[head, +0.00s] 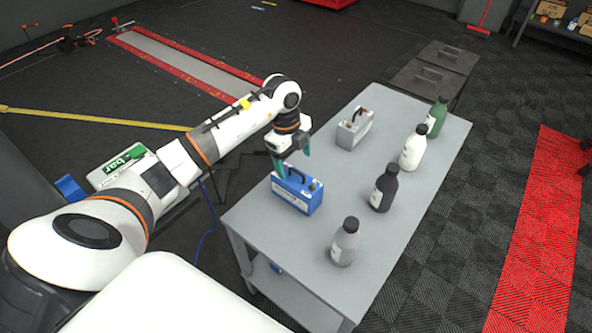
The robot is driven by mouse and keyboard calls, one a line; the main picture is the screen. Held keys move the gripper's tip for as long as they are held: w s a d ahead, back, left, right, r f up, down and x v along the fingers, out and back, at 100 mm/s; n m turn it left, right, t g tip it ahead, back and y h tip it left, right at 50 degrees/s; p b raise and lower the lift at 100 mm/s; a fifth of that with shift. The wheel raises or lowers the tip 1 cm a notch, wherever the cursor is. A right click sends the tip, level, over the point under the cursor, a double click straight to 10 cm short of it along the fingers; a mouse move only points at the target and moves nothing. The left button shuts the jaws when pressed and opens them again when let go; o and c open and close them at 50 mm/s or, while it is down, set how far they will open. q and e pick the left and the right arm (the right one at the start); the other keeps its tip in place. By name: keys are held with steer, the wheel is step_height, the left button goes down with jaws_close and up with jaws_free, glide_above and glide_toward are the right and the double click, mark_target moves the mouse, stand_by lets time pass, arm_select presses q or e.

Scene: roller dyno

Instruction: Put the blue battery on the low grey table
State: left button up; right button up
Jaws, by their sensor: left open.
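The blue battery (297,193) stands upright on the light grey table (277,240), near its left edge, with a black handle on top. My left gripper (293,166) is open, pointing down just above the battery's top and handle. Its teal fingers overlap the battery's back edge in the head view; I cannot tell whether they touch it. A dark grey, low-looking table (456,58) with black handled items stands beyond the far end of the light grey table. My right gripper is out of view.
A grey battery (354,128) stands behind the blue one. Grey (345,243), black (383,188), white (413,149) and green (436,118) bottles line the table's right side. The table's middle is clear. A red floor strip (535,250) lies at right.

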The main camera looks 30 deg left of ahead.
arm_select(q)
steer(key=r, duration=0.5)
steer(key=shift+s+a+r, duration=0.15)
steer(key=shift+a+r, duration=0.05)
steer(key=shift+a, duration=0.1)
